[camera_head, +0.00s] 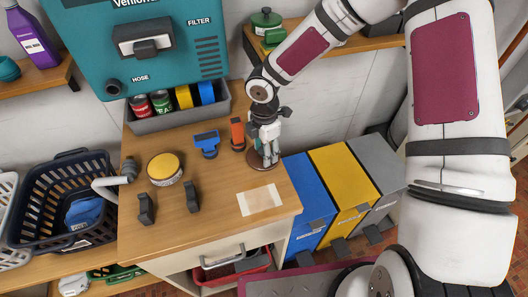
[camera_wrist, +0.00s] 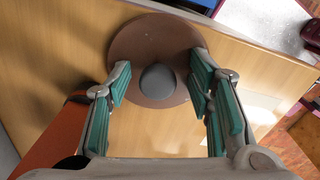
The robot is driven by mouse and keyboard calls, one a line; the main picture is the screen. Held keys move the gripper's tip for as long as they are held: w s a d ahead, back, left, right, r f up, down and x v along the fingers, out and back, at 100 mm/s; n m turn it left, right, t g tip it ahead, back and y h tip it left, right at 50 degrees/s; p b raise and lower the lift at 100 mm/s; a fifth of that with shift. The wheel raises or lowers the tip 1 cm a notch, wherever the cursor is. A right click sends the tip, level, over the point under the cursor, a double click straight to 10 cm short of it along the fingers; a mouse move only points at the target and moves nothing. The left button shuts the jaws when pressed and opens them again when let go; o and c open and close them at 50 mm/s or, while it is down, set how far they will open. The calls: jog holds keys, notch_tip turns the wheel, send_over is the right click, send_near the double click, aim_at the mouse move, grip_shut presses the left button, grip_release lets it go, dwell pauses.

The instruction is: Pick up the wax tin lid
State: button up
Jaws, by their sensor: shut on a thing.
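The wax tin lid is a round brown disc with a grey knob in its middle. It shows under my gripper in the head view (camera_head: 256,166) and at the top middle of the wrist view (camera_wrist: 150,35). My gripper (camera_head: 264,154) points down over it, and it also shows in the wrist view (camera_wrist: 158,76). The exact finger contact is hard to see.
An orange-handled item (camera_head: 237,133) stands close left of my gripper, with a blue brush-like item (camera_head: 207,143) beyond it. A yellow-topped round tin (camera_head: 164,168) and dark hooks (camera_head: 192,196) are further left. A pale sheet (camera_head: 260,200) lies in front. Blue, yellow and grey bins stand right.

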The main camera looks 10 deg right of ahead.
grip_shut()
notch_tip(320, 180, up, 3)
jog(key=shift+r+b, duration=0.1)
jog(key=shift+b, duration=0.25)
jog(key=s, duration=0.5)
jog(key=s+d+r, duration=0.1)
jog(key=s, duration=0.9)
jog(key=shift+s+d+r, duration=0.25)
jog(key=shift+s+d, duration=0.05)
jog(key=shift+s, duration=0.1)
